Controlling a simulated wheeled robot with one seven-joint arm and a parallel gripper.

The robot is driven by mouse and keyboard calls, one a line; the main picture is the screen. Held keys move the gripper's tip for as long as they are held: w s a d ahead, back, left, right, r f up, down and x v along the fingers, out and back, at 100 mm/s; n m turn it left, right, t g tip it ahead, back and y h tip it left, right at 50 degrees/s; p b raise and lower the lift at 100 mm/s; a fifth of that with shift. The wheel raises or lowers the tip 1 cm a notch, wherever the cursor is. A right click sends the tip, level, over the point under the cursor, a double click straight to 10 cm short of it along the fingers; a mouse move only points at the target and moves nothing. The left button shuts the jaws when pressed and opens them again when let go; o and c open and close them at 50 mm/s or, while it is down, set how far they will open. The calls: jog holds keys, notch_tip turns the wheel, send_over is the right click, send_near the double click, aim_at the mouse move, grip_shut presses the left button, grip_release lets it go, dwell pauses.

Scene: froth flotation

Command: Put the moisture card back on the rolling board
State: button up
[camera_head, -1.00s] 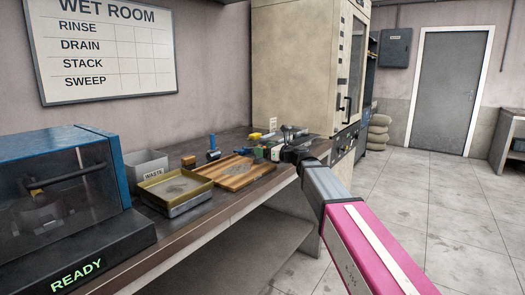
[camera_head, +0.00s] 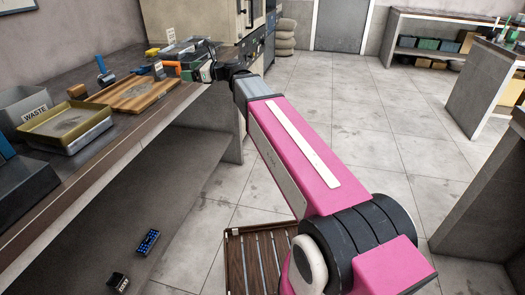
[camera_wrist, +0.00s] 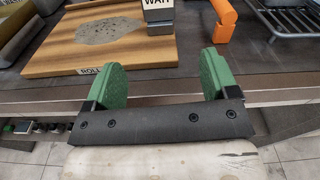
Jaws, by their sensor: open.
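The rolling board (camera_head: 133,101) is a wooden board lying on the bench; it also shows in the wrist view (camera_wrist: 58,60) with a grey damp patch on it and a partly hidden label "ROLL". A small grey block-like card marked "WAIT" (camera_wrist: 157,14) stands at the board's right side; it shows small in the head view (camera_head: 158,70). I take it for the moisture card, but cannot be sure. My gripper (camera_wrist: 164,62) has green fingers spread apart with nothing between them. It is at the bench's front edge, on the near side of the board and card.
An orange object (camera_wrist: 222,20) and a wire rack (camera_wrist: 295,20) lie right of the card. A yellow-rimmed tray (camera_head: 68,120) and a WASTE bin (camera_head: 25,108) stand left of the board. A slatted crate (camera_head: 262,262) is on the floor.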

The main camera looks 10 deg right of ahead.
jog(key=s+d+f+n+g+h, duration=0.1)
jog(key=s+d+f+n+h, duration=0.2)
jog(key=f, duration=0.5)
jog(key=s+d+f+n+g+h, duration=0.1)
jog(key=s+d+f+n+h, duration=0.1)
jog(key=d+f+n, duration=0.4)
jog(key=s+d+f+n+g+h, duration=0.1)
jog(key=s+d+f+h, duration=0.15)
jog(key=f, duration=0.65)
jog(key=s+d+f+n+g+h, duration=0.2)
jog(key=s+d+f+n+h, duration=0.2)
jog(key=d+f, duration=0.4)
jog(key=s+d+f+n+g+h, duration=0.1)
jog(key=s+d+f+n+h, duration=0.3)
jog(key=s+d+f+n, duration=0.3)
jog(key=s+d, duration=0.2)
jog(key=d, duration=0.2)
jog(key=shift+d+f+g, duration=0.3)
jog(key=shift+f+g, duration=0.1)
